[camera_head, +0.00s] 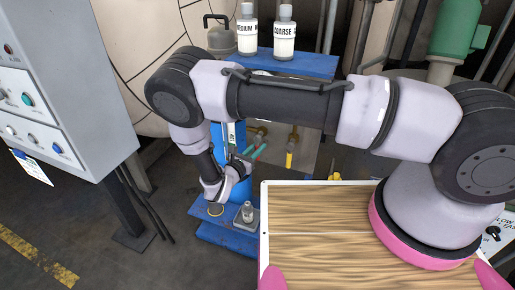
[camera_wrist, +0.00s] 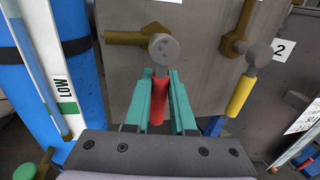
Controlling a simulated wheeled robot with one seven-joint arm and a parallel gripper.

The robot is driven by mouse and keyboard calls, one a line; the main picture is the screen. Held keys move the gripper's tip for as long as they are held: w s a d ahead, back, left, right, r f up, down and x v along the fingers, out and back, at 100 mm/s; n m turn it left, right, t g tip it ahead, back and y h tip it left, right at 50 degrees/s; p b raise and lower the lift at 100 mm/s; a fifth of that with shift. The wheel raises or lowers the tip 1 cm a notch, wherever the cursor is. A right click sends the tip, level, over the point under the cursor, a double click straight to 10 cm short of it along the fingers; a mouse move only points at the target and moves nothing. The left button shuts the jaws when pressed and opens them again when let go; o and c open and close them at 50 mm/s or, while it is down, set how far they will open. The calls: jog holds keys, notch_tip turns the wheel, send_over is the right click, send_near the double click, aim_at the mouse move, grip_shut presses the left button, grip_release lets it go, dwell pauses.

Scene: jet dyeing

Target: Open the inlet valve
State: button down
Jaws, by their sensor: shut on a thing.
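A valve with a red lever handle (camera_wrist: 160,98) hangs straight down from a round grey hub (camera_wrist: 164,49) with a brown pipe, in front of a grey panel in the wrist view. My gripper (camera_wrist: 161,82) has its teal fingers on both sides of the red handle and is shut on it. In the head view my gripper (camera_head: 253,153) reaches the panel from the left, and the red handle cannot be made out there. A second valve with a yellow handle (camera_wrist: 240,96) is to the right; its handle (camera_head: 291,152) also points down. No inlet label is readable.
A blue tank (camera_wrist: 22,85) with a level tube marked LOW (camera_wrist: 63,98) stands close left of the gripper. A sign with 2 (camera_wrist: 281,48) is beside the yellow-handled valve. A grey control cabinet (camera_head: 62,90) stands at the left. Bottles (camera_head: 284,35) stand on a blue shelf behind my arm.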

jog(key=shift+a+m, duration=0.1)
jog(key=shift+m, duration=0.2)
jog(key=a+m+y, duration=0.1)
jog(key=m, duration=0.3)
jog(key=a+r+m+y, duration=0.1)
jog(key=m, duration=0.3)
jog(key=w+a+r+m+g, duration=0.1)
jog(key=m, duration=0.2)
jog(key=shift+w+a+r+m+y, duration=0.15)
jog(key=shift+r+m+y, duration=0.1)
jog(key=shift+m+y, duration=0.15)
jog(key=shift+a+r+m+y, duration=0.1)
jog(key=shift+r+m+y, duration=0.2)
jog(key=shift+m, duration=0.55)
jog(key=shift+r+m+y, duration=0.2)
jog(key=shift+r+m, duration=0.15)
jog(key=shift+m, duration=0.5)
jog(key=c, duration=0.8)
grip_release()
jog(key=shift+o, duration=0.2)
